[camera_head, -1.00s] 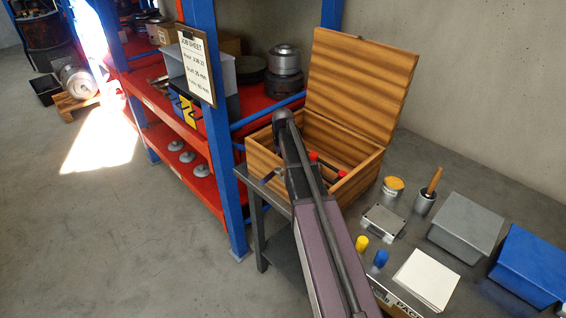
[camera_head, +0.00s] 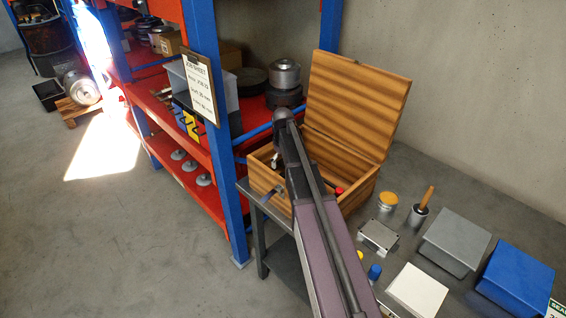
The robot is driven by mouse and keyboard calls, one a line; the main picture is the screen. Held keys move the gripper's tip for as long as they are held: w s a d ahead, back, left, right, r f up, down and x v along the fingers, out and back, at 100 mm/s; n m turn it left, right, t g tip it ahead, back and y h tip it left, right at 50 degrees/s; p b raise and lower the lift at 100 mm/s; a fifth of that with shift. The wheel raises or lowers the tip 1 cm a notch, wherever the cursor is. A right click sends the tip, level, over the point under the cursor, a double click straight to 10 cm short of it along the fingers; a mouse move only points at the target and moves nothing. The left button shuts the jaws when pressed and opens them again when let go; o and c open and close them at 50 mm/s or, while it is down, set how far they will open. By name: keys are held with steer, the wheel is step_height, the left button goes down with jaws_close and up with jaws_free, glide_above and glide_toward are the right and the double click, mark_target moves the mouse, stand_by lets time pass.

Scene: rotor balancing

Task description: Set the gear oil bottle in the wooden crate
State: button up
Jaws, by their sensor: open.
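The wooden crate (camera_head: 357,203) stands with its lid open at the left end of the grey bench. My arm crosses in front of it, with its far joint above the crate's left part. A small part of my gripper (camera_head: 277,160) shows beside the arm, low over the crate's opening. It is open; its fingertips are mostly hidden. A red-tipped thing (camera_head: 339,190) shows inside the crate, partly behind the arm. I cannot tell whether it is the gear oil bottle, and no other bottle is clearly visible.
A yellow-topped tin (camera_head: 388,200), a pot with a wooden handle (camera_head: 419,211), a grey box (camera_head: 455,243) and a blue box (camera_head: 514,279) stand right of the crate. A blue shelf post (camera_head: 221,150) rises close on the left. The raised crate lid (camera_head: 355,105) stands behind.

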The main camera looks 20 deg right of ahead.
steer(key=shift+r+p, duration=0.5)
steer(key=shift+r, duration=0.2)
stand_by(0.3)
steer(key=s+a+m, duration=0.1)
steer(key=s+a, duration=0.6)
steer(key=s, duration=0.4)
steer(key=s+a+m, duration=0.2)
steer(key=s+a, duration=0.6)
steer(key=s, duration=0.4)
steer(key=shift+a, duration=0.2)
